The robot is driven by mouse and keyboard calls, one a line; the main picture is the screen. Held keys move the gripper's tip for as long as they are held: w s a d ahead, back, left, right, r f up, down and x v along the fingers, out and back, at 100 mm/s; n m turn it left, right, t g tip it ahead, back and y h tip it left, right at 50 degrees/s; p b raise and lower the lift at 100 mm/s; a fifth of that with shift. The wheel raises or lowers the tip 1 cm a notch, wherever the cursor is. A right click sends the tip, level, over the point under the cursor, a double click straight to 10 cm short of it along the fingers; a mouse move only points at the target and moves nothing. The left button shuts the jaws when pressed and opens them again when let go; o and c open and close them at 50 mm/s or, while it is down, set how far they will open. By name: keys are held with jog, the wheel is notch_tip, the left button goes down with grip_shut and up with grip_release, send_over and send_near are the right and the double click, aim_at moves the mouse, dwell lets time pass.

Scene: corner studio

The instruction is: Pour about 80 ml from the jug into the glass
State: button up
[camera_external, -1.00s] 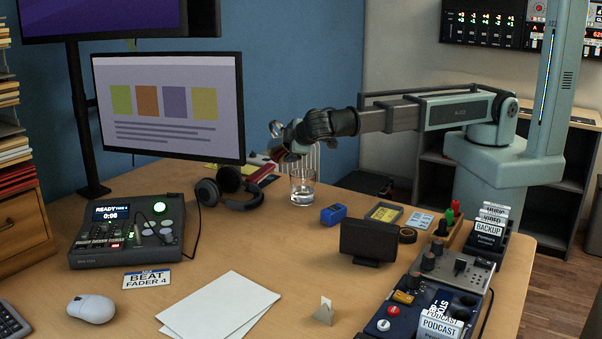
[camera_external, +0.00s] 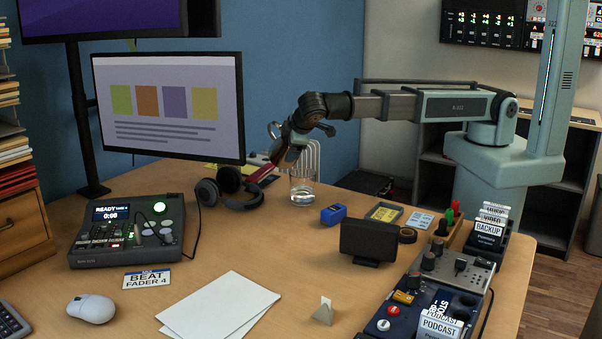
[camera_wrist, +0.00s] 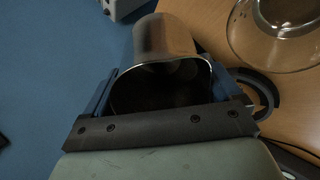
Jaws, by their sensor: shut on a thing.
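My gripper (camera_external: 288,150) is shut on a metal jug, above and slightly left of the glass in the external view. In the wrist view the grey steel jug (camera_wrist: 164,38) sits between the two fingers, with its dark open mouth facing the camera. What is inside the jug is too dark to tell. In the external view the jug is small and partly hidden by my gripper. The clear glass (camera_external: 303,191) stands upright on the desk, with some clear liquid low in it. It also shows at the upper right of the wrist view (camera_wrist: 240,48), apart from the jug.
Black headphones (camera_external: 232,187) lie just left of the glass. A monitor (camera_external: 170,105) rises behind left. The desk in front of the glass is clear down to the white papers (camera_external: 220,307).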

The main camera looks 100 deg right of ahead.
aim_at(284, 137)
jog(key=shift+d, duration=0.1)
jog(key=shift+d+f+y, duration=0.15)
jog(key=shift+d+y, duration=0.15)
jog(key=shift+y, duration=0.6)
jog(key=shift+w+d+f+g+y, duration=0.2)
jog(key=shift+d+f+g+y, duration=0.2)
jog(key=shift+d+f+y, duration=0.4)
jog(key=shift+w+d+r+y, duration=0.1)
jog(key=shift+d+y, duration=0.4)
jog(key=shift+y, duration=0.4)
jog(key=shift+w+d+r+g+y, duration=0.15)
jog(key=shift+d+r+g+y, duration=0.45)
jog(key=shift+y, duration=0.4)
jog(key=shift+d+r+y, duration=0.35)
jog(key=shift+d+y, duration=0.2)
jog(key=shift+y, duration=0.25)
